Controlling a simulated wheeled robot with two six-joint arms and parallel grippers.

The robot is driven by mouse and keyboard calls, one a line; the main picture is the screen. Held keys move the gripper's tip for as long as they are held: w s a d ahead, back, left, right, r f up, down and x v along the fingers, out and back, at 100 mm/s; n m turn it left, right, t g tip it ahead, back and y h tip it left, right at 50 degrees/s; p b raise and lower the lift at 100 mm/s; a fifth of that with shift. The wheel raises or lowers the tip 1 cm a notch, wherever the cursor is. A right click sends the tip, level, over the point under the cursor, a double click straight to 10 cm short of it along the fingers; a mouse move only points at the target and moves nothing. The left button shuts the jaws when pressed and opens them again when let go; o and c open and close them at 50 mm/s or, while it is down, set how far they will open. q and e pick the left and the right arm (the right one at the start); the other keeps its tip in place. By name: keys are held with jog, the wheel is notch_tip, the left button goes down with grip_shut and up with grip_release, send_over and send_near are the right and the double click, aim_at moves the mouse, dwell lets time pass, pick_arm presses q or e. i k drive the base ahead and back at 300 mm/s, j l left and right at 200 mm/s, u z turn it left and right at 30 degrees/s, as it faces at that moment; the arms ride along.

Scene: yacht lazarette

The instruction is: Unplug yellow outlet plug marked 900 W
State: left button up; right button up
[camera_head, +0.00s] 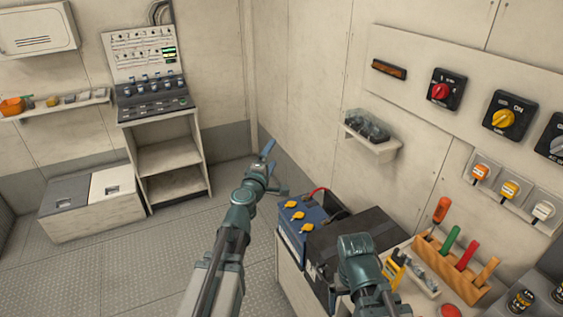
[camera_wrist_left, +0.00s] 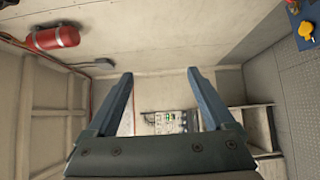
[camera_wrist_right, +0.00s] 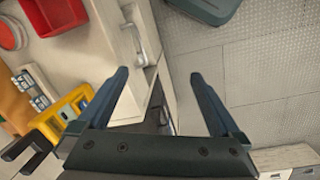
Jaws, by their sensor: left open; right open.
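Three plugs sit in outlets on the right wall in the head view: an orange plug (camera_head: 480,172), a yellow plug (camera_head: 509,189) in the middle and a white plug (camera_head: 543,211). Their markings are too small to read. My left gripper (camera_head: 271,168) is open and empty, far left of the plugs; its spread fingers also show in the left wrist view (camera_wrist_left: 161,73). My right gripper (camera_wrist_right: 159,75) is open and empty in the right wrist view. In the head view its fingers are hidden behind its wrist, lower left of the plugs. Neither wrist view shows the plugs.
Below the outlets, a wooden rack (camera_head: 452,262) holds upright tools with coloured handles. A blue battery (camera_head: 301,219) with yellow caps stands left of it. Rotary switches, one with a yellow knob (camera_head: 503,118), are above the outlets. A small shelf (camera_head: 372,143) juts from the wall.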

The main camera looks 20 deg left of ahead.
aim_at(509, 189)
jog(key=z, duration=1.6)
